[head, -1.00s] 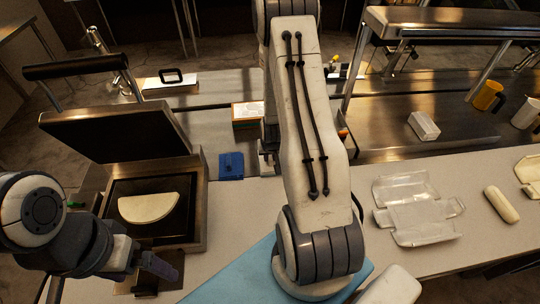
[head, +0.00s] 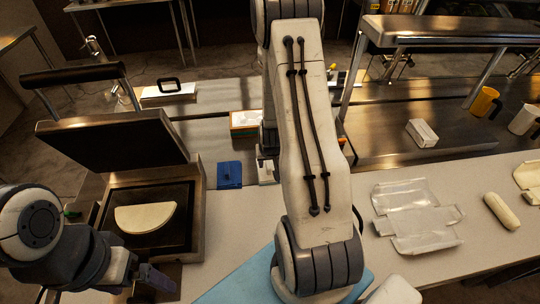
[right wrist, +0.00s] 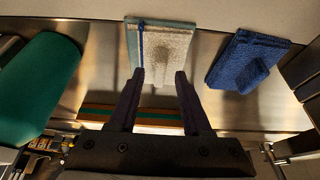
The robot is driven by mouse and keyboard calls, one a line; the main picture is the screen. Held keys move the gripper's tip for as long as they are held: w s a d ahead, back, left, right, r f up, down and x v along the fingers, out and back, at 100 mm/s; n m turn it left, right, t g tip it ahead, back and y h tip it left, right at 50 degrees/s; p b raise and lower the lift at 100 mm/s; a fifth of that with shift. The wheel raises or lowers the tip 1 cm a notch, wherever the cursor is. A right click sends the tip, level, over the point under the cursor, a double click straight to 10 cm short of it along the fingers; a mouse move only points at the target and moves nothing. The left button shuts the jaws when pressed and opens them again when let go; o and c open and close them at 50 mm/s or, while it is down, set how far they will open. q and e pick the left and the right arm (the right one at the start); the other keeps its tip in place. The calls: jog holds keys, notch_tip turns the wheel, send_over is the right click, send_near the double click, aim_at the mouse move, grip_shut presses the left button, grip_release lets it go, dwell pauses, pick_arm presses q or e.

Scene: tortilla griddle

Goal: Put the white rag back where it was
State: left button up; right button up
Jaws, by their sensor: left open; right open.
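The white rag (right wrist: 172,48) lies flat with a raised fold in the middle and a blue-green edge, on the metal surface in the right wrist view. A small part of it (head: 266,172) shows in the head view, right of the blue rag and beside my right arm. My right gripper (right wrist: 160,76) is open, its fingertips at the near edge of the white rag, with nothing clamped between them; whether they touch it I cannot tell. In the head view that gripper is mostly hidden behind its arm. My left gripper (head: 156,282) is open and empty in front of the griddle.
A blue rag (head: 230,175) lies left of the white one; it also shows in the right wrist view (right wrist: 246,62). The open griddle (head: 193,215) holds a folded tortilla (head: 146,217). An orange-and-white box (head: 245,122) stands behind the rags. A green cylinder (right wrist: 42,82) is at left.

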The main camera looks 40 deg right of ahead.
jog(key=v, duration=0.9)
jog(key=a+r+n+y, duration=0.2)
jog(key=a+r+n, duration=0.1)
jog(key=a, duration=0.6)
jog(key=a+r+n+y, duration=0.1)
jog(key=a+r+n, duration=0.2)
jog(key=a, duration=0.6)
jog(key=s+a+r+n+g, duration=0.2)
jog(key=s+a+r+n, duration=0.1)
jog(key=s+a, duration=0.3)
jog(key=s+a+r+n+g, duration=0.1)
jog(key=s+a+r+n, duration=0.2)
jog(key=s+a, duration=0.4)
jog(key=s+n, duration=0.1)
jog(key=s, duration=0.3)
jog(key=shift+r+n+g+p, duration=0.3)
jog(key=shift+r+g+p, duration=0.05)
jog(key=shift+r+g, duration=0.05)
notch_tip(320, 180, down, 5)
jog(key=b, duration=0.4)
jog(key=shift+r+b, duration=0.1)
jog(key=shift+b, duration=0.3)
